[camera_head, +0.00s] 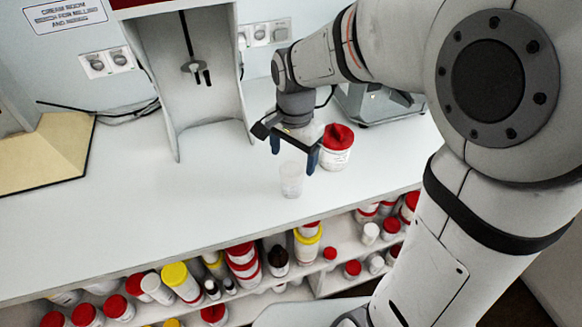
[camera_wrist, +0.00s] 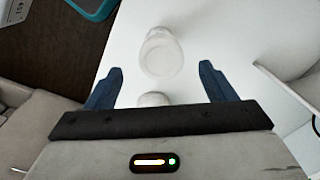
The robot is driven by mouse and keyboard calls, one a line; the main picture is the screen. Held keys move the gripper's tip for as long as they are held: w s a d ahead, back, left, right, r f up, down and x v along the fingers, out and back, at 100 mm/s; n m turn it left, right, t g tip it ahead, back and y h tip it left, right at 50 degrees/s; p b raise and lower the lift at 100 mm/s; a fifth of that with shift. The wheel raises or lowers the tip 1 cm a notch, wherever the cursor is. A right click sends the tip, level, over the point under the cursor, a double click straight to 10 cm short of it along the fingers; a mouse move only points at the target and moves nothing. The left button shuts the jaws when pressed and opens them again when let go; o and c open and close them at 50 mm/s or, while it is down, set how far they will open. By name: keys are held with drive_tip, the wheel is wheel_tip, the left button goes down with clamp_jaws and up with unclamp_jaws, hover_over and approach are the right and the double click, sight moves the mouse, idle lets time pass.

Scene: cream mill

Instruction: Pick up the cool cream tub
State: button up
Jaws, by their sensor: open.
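A small whitish, translucent tub (camera_head: 291,181), apparently the cream tub, stands upright on the white counter. My gripper (camera_head: 293,156) is above it, fingers pointing down, open and empty. In the wrist view the tub (camera_wrist: 161,54) lies beyond and between the two blue fingertips (camera_wrist: 160,69), apart from both. A second rounded pale thing (camera_wrist: 153,99) shows close to the gripper's dark bar, which hides part of it; I cannot tell what it is.
A white tub with a red lid (camera_head: 337,148) stands just right of my gripper. A grey machine (camera_head: 378,108) is behind it. A tall white stand (camera_head: 210,100) is at the back left. Shelves below the counter (camera_head: 130,215) hold several tubs.

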sight(292, 169)
drive_tip(key=f, duration=0.6)
drive_tip(key=shift+w+a+p, duration=0.1)
drive_tip(key=shift+w+p, duration=0.1)
drive_tip(key=shift+p, duration=0.15)
drive_tip(key=shift+c, duration=0.4)
drive_tip(key=c, duration=1)
